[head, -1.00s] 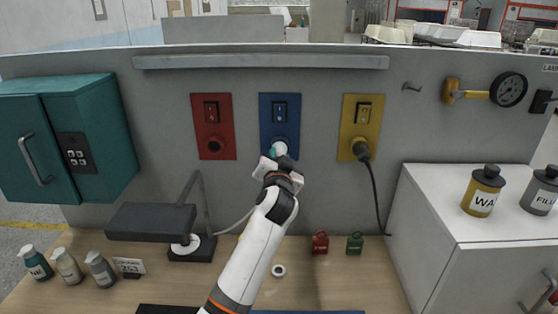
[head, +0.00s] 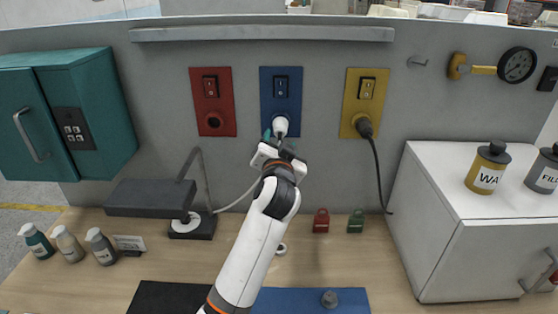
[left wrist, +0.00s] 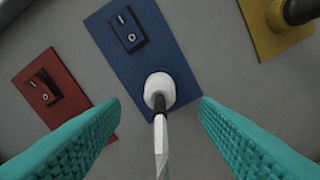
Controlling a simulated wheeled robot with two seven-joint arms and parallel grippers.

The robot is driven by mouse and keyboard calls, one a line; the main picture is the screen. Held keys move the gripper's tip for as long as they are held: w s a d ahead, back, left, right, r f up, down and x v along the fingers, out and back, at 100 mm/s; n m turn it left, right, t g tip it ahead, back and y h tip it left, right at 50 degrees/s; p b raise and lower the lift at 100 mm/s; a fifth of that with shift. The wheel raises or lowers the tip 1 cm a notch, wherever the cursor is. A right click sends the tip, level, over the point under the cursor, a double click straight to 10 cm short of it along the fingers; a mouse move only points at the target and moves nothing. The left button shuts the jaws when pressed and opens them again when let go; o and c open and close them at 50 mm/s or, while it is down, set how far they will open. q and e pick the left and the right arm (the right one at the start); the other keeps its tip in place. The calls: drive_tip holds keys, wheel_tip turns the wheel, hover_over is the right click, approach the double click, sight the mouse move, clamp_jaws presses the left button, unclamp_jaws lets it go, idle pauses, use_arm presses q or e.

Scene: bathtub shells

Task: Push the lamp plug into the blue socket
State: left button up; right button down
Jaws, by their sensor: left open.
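The blue socket plate (head: 293,88) with its switch is on the grey wall between a red and a yellow one. The white lamp plug (head: 280,126) sits at the socket opening, and its cord runs down toward the lamp (head: 192,222). In the left wrist view the plug (left wrist: 159,90) meets the blue plate (left wrist: 150,47), covering the opening. My left gripper (head: 268,140) is just below the plug. Its teal fingers (left wrist: 158,125) are open, one on each side of the plug and apart from it. My right gripper is not in view.
A red socket (head: 227,100) is at left, and a yellow socket (head: 351,100) with a black plug is at right. Small red (head: 321,221) and green (head: 356,221) padlock-like items stand on the bench. A teal cabinet (head: 100,100) and white cabinet (head: 440,200) flank the area.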

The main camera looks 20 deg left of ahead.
use_arm(q)
drive_tip(key=b+v, duration=0.1)
drive_tip(key=v, duration=0.5)
drive_tip(key=shift+s, duration=0.2)
